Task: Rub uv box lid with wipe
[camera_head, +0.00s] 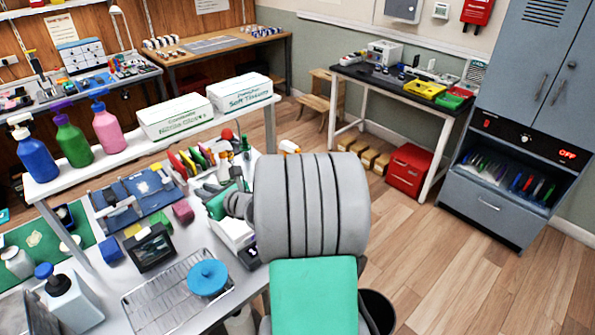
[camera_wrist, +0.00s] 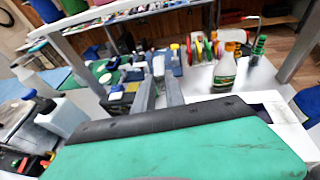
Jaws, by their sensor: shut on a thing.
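My gripper (camera_wrist: 158,78) shows in the wrist view as two grey fingers close together, with a small pale piece (camera_wrist: 158,65) at their tips. This piece looks like the wipe, but its shape is too small to tell. In the head view my gripper (camera_head: 222,187) is partly behind my arm, over the white table. A white box (camera_head: 232,234) stands just below it, with a small dark panel at its front corner. It may be the UV box; its top is largely hidden by my arm. Whether the wipe touches a lid cannot be seen.
A spray bottle (camera_wrist: 224,72) and coloured discs stand close by the gripper. A blue mat (camera_head: 143,198), a wire tray (camera_head: 165,303) with a blue round thing (camera_head: 208,278), and a pump bottle (camera_head: 70,300) crowd the table.

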